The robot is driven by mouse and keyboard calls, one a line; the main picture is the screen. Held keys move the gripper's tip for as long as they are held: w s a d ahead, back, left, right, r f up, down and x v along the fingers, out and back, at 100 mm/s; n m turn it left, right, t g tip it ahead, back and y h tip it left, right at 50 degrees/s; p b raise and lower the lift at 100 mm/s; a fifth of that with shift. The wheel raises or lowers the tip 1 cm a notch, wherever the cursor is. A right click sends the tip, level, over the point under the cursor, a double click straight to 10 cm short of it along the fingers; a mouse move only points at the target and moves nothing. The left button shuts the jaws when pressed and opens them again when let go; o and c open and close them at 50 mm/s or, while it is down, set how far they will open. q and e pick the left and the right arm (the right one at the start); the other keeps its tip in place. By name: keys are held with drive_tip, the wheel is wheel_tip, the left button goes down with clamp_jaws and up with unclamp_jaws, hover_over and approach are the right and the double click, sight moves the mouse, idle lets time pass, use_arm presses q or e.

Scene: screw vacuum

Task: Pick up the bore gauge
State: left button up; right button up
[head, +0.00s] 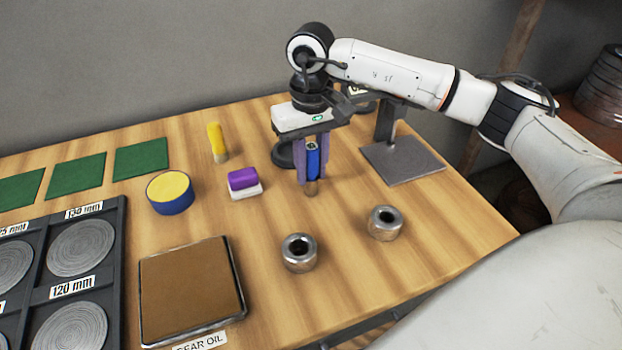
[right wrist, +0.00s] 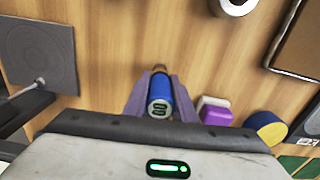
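The bore gauge (head: 312,162) is a blue upright cylinder with a dark readout on top and a brownish metal lower end. It also shows end-on in the right wrist view (right wrist: 160,96). My right gripper (head: 312,176) points down over it, with one purple finger on each side. In the right wrist view the fingers (right wrist: 161,88) lie close against the blue body with no clear gap, so the gripper looks shut on it. I cannot tell whether its lower end touches the table. My left gripper is not in view.
Two metal rings (head: 299,252) (head: 385,223) stand in front. A purple-and-white block (head: 243,183), a blue-and-yellow round tin (head: 170,193) and a yellow-handled tool (head: 216,141) are to the left. A stand with a grey square base (head: 402,161) is at right. A brown tray (head: 143,300) lies front left.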

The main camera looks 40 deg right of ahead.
sight(311, 146)
clamp_jaws()
wheel_tip(311, 146, up, 10)
drive_tip(key=shift+r, duration=0.1)
idle(0.6)
